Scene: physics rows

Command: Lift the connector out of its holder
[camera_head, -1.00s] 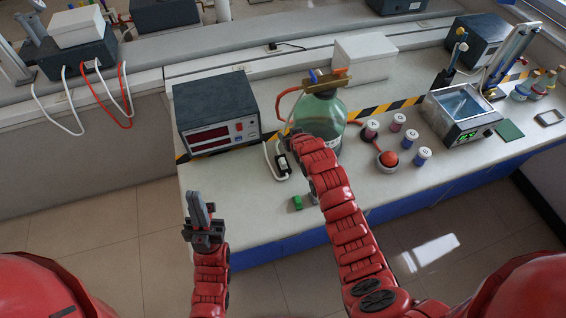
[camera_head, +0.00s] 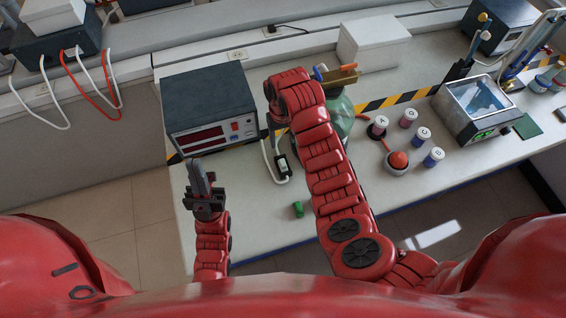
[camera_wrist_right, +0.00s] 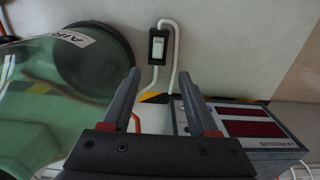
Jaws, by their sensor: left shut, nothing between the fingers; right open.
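The connector (camera_head: 284,167) is a small white piece on a white cable, seated in a dark holder on the bench right of the grey meter box; it also shows in the right wrist view (camera_wrist_right: 157,48). My right gripper (camera_wrist_right: 158,88) is open and empty in the wrist view, with the connector ahead of its fingers and apart from them. In the head view my right gripper (camera_head: 270,125) is mostly hidden by its own arm, above the bench near the meter. My left gripper (camera_head: 199,172) is shut and empty, near the bench's left front edge.
The grey meter (camera_head: 207,105) stands left of the connector. A green glass bottle (camera_head: 342,118) stands close on the right, partly behind my arm. A small green block (camera_head: 298,209) lies nearer the front edge. Several lidded jars and a red-topped item (camera_head: 398,160) stand further right.

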